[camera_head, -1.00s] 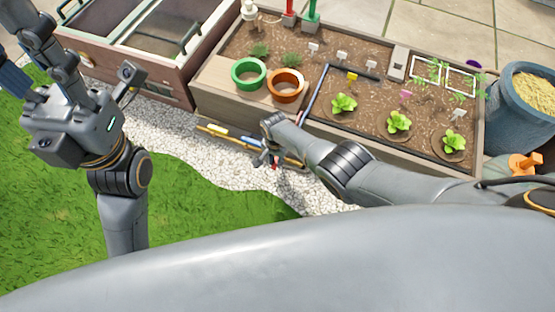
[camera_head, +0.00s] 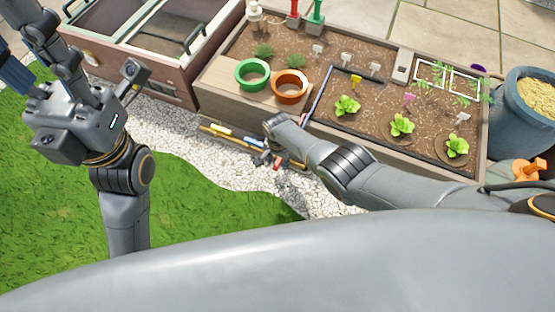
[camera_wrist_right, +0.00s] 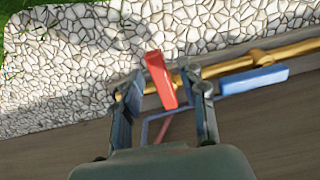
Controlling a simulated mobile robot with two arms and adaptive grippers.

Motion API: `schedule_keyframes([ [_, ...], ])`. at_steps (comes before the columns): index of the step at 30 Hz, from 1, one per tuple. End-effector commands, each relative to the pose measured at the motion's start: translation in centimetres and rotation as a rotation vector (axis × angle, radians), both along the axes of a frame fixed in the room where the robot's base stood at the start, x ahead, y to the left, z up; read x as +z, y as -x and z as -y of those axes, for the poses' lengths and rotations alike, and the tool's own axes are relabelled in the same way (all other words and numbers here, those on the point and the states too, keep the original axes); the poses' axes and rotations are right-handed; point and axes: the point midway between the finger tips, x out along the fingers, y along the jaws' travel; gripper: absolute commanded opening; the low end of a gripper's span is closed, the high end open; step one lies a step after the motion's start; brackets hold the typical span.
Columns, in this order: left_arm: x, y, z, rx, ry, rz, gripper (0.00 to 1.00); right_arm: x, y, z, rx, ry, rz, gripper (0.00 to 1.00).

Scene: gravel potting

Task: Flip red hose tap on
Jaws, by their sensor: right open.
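The red tap handle (camera_wrist_right: 161,80) stands out from a brass pipe (camera_wrist_right: 225,68) in the right wrist view. In the head view it is a small red spot (camera_head: 277,164) at the front of the planter. My right gripper (camera_wrist_right: 166,84) is open, with one finger on each side of the red handle. A gap shows on the left; the right finger is close to it, and I cannot tell if they touch. My left arm's hand (camera_head: 45,75) is at the far left, away from the taps, its fingertips partly cut off.
A blue tap handle (camera_wrist_right: 253,80) sits on the same pipe, right of my right gripper. The wooden planter (camera_head: 395,150) holds plants, a green pot (camera_head: 241,84) and an orange pot (camera_head: 280,98). White gravel (camera_head: 215,155) and grass (camera_head: 190,215) lie in front.

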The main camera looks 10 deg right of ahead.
Motion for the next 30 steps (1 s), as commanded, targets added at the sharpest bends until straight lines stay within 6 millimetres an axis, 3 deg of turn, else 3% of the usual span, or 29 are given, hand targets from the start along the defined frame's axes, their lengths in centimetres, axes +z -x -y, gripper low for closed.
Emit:
schedule_keyframes([
  [8, 0.0, 0.0, -0.1, 0.001, 0.002, -0.001, 0.41, 0.6, 0.0, -0.1, 0.001, -0.003, 0.0, 0.41],
  [17, 0.0, 0.0, 0.0, 0.0, 0.0, 0.001, 0.41, 3.1, 0.1, 0.0, 0.001, -0.002, 0.001, 0.41],
  [30, 0.0, 0.0, 0.0, 0.0, 0.001, 0.002, 0.41, 10.0, -0.1, 0.0, -0.001, -0.001, 0.003, 0.41],
])
